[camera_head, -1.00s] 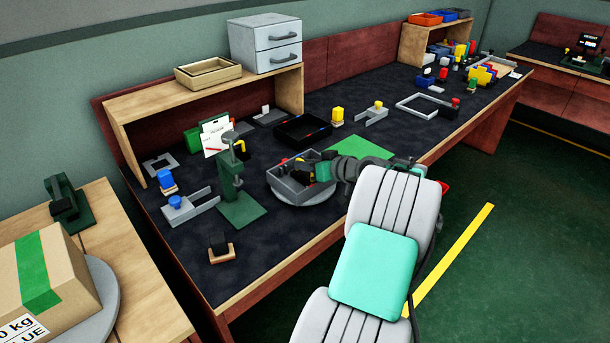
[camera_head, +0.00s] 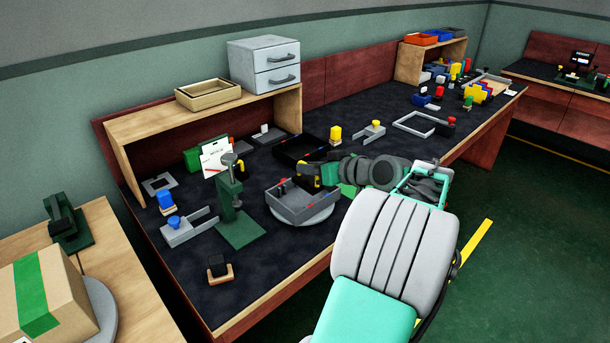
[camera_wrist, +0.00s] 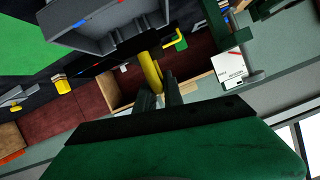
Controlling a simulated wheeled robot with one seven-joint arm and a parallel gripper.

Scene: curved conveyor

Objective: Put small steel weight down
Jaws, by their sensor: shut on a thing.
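My gripper (camera_head: 304,172) is just above and behind the grey divided tray (camera_head: 286,211), pointing left. In the wrist view my gripper's dark fingers (camera_wrist: 158,88) are close together, with a yellow piece between or at their tips. I cannot make out a steel-coloured weight at the fingertips; whatever is gripped is mostly hidden. The grey tray sits on a round grey plate (camera_head: 322,218) and also shows at the top of the wrist view (camera_wrist: 88,38).
A green press stand (camera_head: 232,200) stands left of the tray. A black tray (camera_head: 287,154) lies behind my gripper. Grey fixtures (camera_head: 188,232) lie at the left. Dark tabletop is clear in front of the round plate.

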